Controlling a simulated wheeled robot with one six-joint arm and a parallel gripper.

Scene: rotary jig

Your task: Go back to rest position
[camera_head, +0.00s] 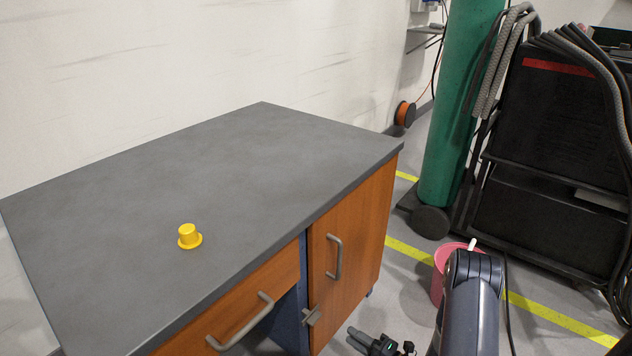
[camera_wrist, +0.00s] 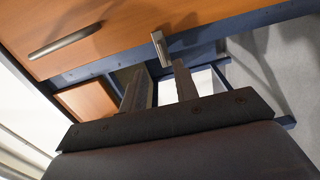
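My gripper (camera_head: 352,336) is low in front of the desk (camera_head: 200,170), below its top, at the bottom of the head view. In the wrist view my gripper (camera_wrist: 159,68) shows two dark fingers with a clear gap between them and nothing held. Past the fingers are the wooden drawer front with its grey handle (camera_wrist: 65,42) and a small grey latch (camera_wrist: 159,48). The fingers overlap the dark opening under the drawer in that view; I cannot tell how near they are to it.
A yellow knob-like piece (camera_head: 189,236) stands on the otherwise bare desk top. The cabinet door (camera_head: 350,260) looks closed. A pink bin (camera_head: 440,278) stands on the floor, partly behind my arm. A green cylinder (camera_head: 458,110) and black cart (camera_head: 555,110) stand at the right.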

